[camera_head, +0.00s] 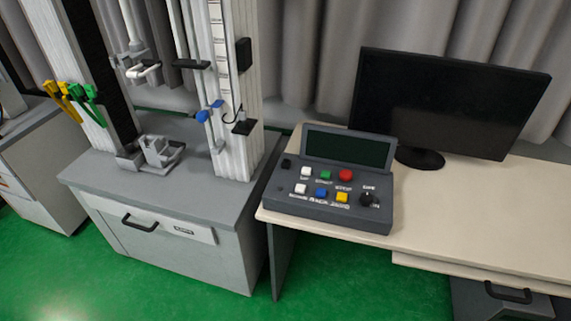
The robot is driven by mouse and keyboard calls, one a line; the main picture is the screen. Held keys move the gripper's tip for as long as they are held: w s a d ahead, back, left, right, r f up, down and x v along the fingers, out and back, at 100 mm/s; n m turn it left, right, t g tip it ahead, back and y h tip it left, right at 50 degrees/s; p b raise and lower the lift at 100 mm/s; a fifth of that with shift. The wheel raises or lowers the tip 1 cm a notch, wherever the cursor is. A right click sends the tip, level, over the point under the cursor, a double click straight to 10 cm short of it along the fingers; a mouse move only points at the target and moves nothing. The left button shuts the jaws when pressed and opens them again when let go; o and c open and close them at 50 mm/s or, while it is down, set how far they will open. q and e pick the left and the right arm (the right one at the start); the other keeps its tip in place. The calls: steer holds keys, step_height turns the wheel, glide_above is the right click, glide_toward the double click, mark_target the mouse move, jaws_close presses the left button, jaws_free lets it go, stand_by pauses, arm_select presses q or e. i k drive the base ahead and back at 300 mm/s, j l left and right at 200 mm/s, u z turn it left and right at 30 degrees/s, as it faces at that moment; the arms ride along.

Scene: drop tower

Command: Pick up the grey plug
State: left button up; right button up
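I cannot make out a grey plug with certainty in the head view. The drop tower (235,150) stands on a grey cabinet at the left, with a grey clamp-like fixture (160,150) at its foot. A small dark part (243,127) sits low on the tower's right column, with a thin dark cable curving close to it. A blue part (203,116) is on the same column, left of it. Neither of my grippers is in view.
A control box (330,217) with coloured buttons and a dark screen stands on the beige desk (480,215). A black monitor (445,105) stands behind it. Yellow and green clips (75,95) hang at the far left. The green floor (360,285) in front is clear.

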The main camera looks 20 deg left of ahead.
mark_target(241, 115)
steer(key=i+l+u, duration=0.25)
steer(key=l, duration=0.3)
steer(key=l+u, duration=0.25)
steer(key=l, duration=0.3)
steer(key=i+l+u, duration=0.25)
steer(key=l, duration=0.35)
steer(key=k, duration=0.1)
